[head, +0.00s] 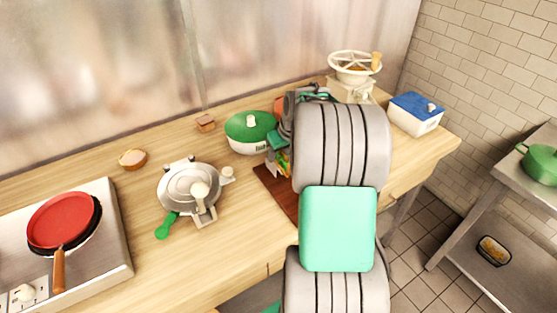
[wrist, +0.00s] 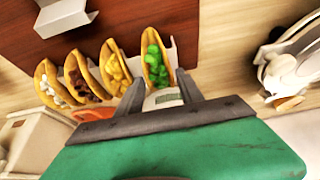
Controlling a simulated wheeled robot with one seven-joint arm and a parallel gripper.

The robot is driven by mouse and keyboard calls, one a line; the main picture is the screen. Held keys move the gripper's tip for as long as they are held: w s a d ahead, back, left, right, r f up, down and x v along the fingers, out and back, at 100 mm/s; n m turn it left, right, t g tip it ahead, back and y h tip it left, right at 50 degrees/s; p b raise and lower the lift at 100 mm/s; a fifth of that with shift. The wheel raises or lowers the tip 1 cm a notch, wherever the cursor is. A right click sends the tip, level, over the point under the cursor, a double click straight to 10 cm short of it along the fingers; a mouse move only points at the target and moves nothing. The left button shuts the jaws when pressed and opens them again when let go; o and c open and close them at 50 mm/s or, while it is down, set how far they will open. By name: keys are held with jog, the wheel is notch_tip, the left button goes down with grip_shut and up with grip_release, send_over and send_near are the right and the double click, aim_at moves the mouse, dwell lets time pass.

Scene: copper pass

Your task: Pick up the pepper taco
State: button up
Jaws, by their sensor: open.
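The green-filled taco (wrist: 155,62), which looks like the pepper taco, stands at the right end of a row in the wrist view. Beside it stand a yellow-filled taco (wrist: 114,68), a brown-filled taco (wrist: 84,78) and a white-filled taco (wrist: 50,84). A pale metal holder (wrist: 180,54) shows around the row. My gripper (wrist: 160,80) is open, with the green-filled taco showing between and beyond its fingertips. I cannot tell whether the fingers touch it.
A brown board (head: 276,194) lies under my arm. A white pot with a green lid (head: 250,130) stands close to the tacos. A round metal press (head: 186,184) is left, and a white box with a blue lid (head: 416,114) is right. Bare counter lies in front of the press.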

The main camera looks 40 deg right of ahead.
jog(key=shift+c, duration=0.4)
grip_shut()
